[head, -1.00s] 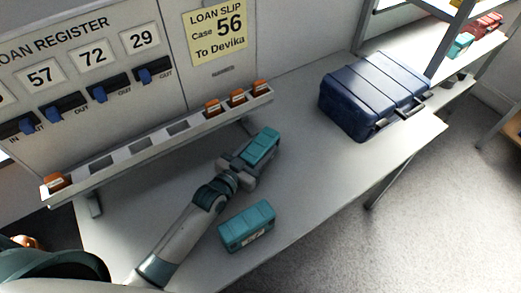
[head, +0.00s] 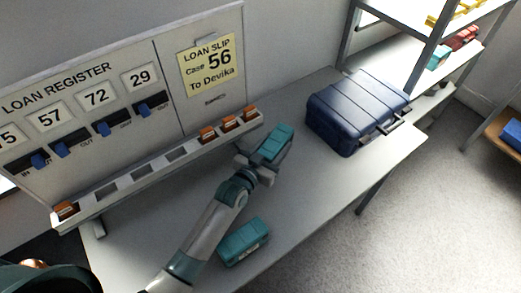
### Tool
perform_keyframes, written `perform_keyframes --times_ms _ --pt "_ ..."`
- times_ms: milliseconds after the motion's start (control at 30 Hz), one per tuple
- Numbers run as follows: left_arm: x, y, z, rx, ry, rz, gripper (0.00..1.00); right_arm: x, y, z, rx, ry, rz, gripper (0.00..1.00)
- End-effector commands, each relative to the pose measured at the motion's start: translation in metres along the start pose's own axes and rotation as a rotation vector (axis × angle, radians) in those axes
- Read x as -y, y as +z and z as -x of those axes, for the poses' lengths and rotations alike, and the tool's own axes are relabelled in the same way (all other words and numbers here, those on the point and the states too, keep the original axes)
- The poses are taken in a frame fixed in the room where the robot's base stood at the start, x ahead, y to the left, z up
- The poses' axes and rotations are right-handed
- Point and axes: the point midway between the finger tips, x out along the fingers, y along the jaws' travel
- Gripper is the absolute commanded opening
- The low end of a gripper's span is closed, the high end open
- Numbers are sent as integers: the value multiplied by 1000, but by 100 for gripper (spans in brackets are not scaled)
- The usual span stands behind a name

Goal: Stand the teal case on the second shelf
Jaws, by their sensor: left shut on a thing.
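My left gripper (head: 257,165) is shut on a teal case (head: 275,145), above the table near the board's ledge. A second teal case (head: 243,241) with a pale label lies on the table, in front of and to the right of my left forearm. At the upper right is a metal shelf rack; one of its shelves (head: 392,58) bears another small teal case (head: 437,57) and red cases (head: 462,38). A higher shelf with yellow things is partly cut off by the frame. My right gripper is not in view.
A large dark blue case (head: 357,112) stands on the table (head: 330,190), between the held case and the rack. The loan register board (head: 90,110) has blue switches and a ledge with several orange tags. A yellow loan slip (head: 208,66) reads Case 56. Open floor (head: 440,190) lies at right.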

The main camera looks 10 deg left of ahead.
Motion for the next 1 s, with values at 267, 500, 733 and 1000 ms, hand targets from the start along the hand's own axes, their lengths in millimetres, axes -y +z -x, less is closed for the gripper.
perform_keyframes --times_ms 267,500,733,1000 --pt "-18 -26 -24 -4 -1 -1 7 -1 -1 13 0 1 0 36" --pt "-22 -29 -28 -3 0 -1 7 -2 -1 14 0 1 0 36" --pt "-22 -29 -28 -4 0 -1 7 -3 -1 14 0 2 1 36" --pt "-21 -28 -28 -4 -2 -1 7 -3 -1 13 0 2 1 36"
